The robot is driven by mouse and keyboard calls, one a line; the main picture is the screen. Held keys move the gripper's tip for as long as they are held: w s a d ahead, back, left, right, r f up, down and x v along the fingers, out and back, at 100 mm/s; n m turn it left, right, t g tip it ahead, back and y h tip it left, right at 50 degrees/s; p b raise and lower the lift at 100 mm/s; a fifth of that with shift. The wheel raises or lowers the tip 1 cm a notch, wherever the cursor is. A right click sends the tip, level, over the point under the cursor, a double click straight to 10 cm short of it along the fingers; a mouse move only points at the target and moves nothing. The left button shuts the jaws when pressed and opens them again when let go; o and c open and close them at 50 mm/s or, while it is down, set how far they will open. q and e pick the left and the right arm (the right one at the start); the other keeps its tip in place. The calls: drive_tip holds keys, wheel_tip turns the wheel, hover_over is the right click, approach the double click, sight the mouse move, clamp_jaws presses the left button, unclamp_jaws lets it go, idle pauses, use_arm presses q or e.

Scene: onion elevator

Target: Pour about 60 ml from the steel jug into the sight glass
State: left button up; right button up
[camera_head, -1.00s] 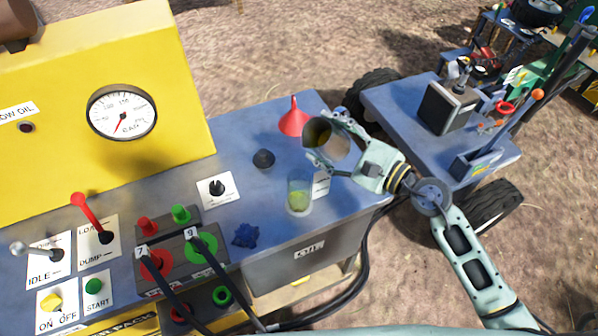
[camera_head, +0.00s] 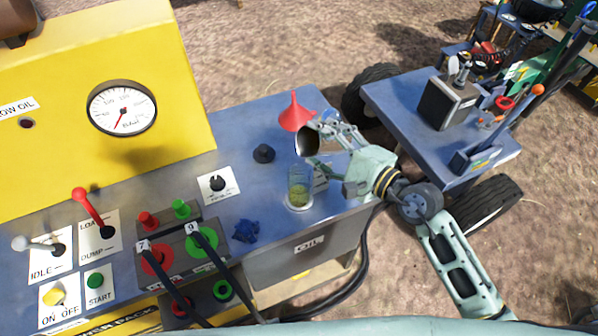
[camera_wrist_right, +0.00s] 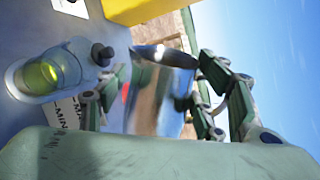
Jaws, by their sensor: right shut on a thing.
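My right gripper (camera_head: 328,150) is shut on the steel jug (camera_head: 312,143), above the right part of the blue bench. The jug is tilted, with its dark mouth facing left. In the right wrist view the jug (camera_wrist_right: 160,90) is blurred between the fingers. The sight glass (camera_head: 299,188) stands upright on the bench, below the jug and slightly to its left in the head view. It holds yellow-green liquid, and it also shows in the right wrist view (camera_wrist_right: 50,75). No stream between jug and glass can be made out. My left gripper is not in view.
A red funnel (camera_head: 295,115) stands behind the jug. A black knob (camera_head: 263,153) and a blue star-shaped knob (camera_head: 246,231) are on the bench near the glass. A white label (camera_head: 321,175) stands beside the glass. A blue cart (camera_head: 400,100) is at the right.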

drive_tip(key=shift+s+a+f+n, duration=0.2)
drive_tip(key=shift+f+n, duration=0.25)
drive_tip(key=shift+n, duration=0.55)
idle(0.7)
drive_tip(key=shift+t+h, duration=0.3)
drive_tip(key=shift+d, duration=0.1)
idle(0.3)
drive_tip(key=shift+r+n+p, duration=0.25)
drive_tip(key=shift+n+p, duration=0.05)
drive_tip(key=shift+n, duration=0.4)
idle(1.6)
drive_tip(key=shift+a+f, duration=0.1)
drive_tip(key=shift+a, duration=0.1)
drive_tip(key=shift+w+d+f+b, duration=0.1)
drive_tip(key=shift+d+f+b, duration=0.1)
drive_tip(key=shift+b, duration=0.15)
drive_tip(key=shift+w+d+m+b, duration=0.15)
drive_tip(key=shift+d+m+b, duration=0.15)
drive_tip(key=shift+m, duration=0.6)
drive_tip(key=shift+w+r+m+p, duration=0.1)
drive_tip(key=shift+r+m+p, duration=0.25)
drive_tip(key=shift+r+m, duration=0.2)
drive_tip(key=shift+f, duration=0.1)
